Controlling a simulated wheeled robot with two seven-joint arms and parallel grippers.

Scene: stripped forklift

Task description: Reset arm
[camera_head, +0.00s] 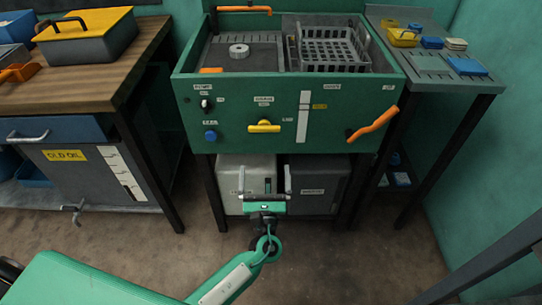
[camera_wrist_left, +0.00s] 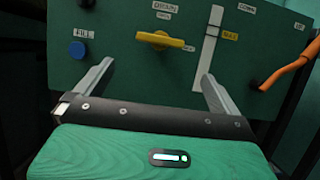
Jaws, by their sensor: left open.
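My left gripper (camera_head: 264,182) is in front of the green washing station, low, before the grey containers under it. Its two fingers stand apart with nothing between them. In the left wrist view the open fingers (camera_wrist_left: 155,82) point at the green front panel (camera_wrist_left: 120,22), which carries a yellow handle (camera_wrist_left: 165,40), a blue knob (camera_wrist_left: 77,48) and an orange lever (camera_wrist_left: 290,65). The green panel (camera_head: 235,135) also shows in the head view. My right gripper is not in view.
A wooden workbench (camera_head: 75,75) with a yellow-lidded box (camera_head: 85,30) stands at the left. A grey side table (camera_head: 440,75) with small blue and yellow items stands at the right. A grey basket (camera_head: 330,50) sits in the station's top. The floor in front is clear.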

